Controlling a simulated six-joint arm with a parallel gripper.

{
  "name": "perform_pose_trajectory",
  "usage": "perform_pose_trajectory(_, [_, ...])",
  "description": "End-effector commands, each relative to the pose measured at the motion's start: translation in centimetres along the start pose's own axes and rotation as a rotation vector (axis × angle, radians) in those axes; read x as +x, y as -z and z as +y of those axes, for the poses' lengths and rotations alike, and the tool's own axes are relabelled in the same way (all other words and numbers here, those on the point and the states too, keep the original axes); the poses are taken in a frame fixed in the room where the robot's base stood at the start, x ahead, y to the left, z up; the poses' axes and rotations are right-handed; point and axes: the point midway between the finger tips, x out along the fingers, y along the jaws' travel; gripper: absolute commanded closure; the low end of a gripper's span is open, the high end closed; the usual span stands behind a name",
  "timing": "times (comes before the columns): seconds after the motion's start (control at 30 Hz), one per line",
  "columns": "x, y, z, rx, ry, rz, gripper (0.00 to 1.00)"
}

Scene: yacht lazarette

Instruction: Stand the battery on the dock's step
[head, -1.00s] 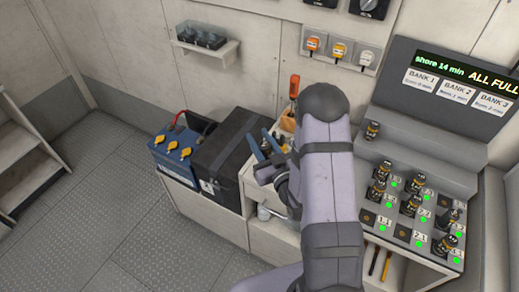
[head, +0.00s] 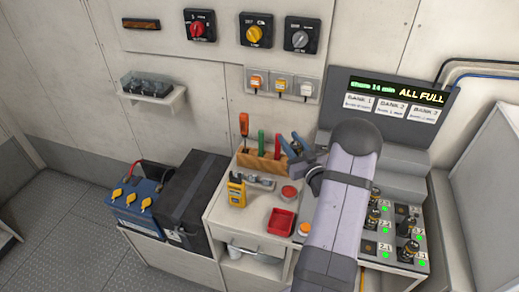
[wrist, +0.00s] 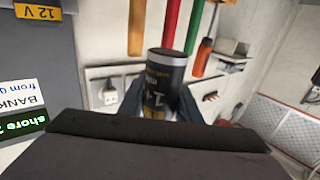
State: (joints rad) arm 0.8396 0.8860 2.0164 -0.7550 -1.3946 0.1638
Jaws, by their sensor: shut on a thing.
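My gripper (head: 297,147) is in the air beside the tool rack, left of the dock. In the wrist view it is shut on a black battery (wrist: 160,75) with a dark top and pale lettering, held between both fingers. The battery is not clear in the head view. The dock (head: 388,246) is at the right, with several dark batteries (head: 408,250) in numbered sockets with green lights. Its raised step (head: 405,185) runs behind the sockets under the display (head: 390,95) reading ALL FULL. My arm hides the dock's left part.
The workbench (head: 240,225) holds a tool rack (head: 262,161), a yellow meter (head: 236,190) and a red tray (head: 281,222). A black box (head: 190,195) and a blue battery box (head: 135,208) stand left. Switches and plugs (head: 280,86) are on the wall behind.

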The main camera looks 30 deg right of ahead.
Motion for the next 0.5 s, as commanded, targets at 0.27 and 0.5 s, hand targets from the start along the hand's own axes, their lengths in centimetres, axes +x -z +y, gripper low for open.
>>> perform_pose_trajectory(0.27, [-1.7,-0.4,10.0,-0.002,-0.192,0.004,0.98])
perform_pose_trajectory(0.5, [-4.3,-0.7,17.6,-0.002,-0.349,0.004,0.98])
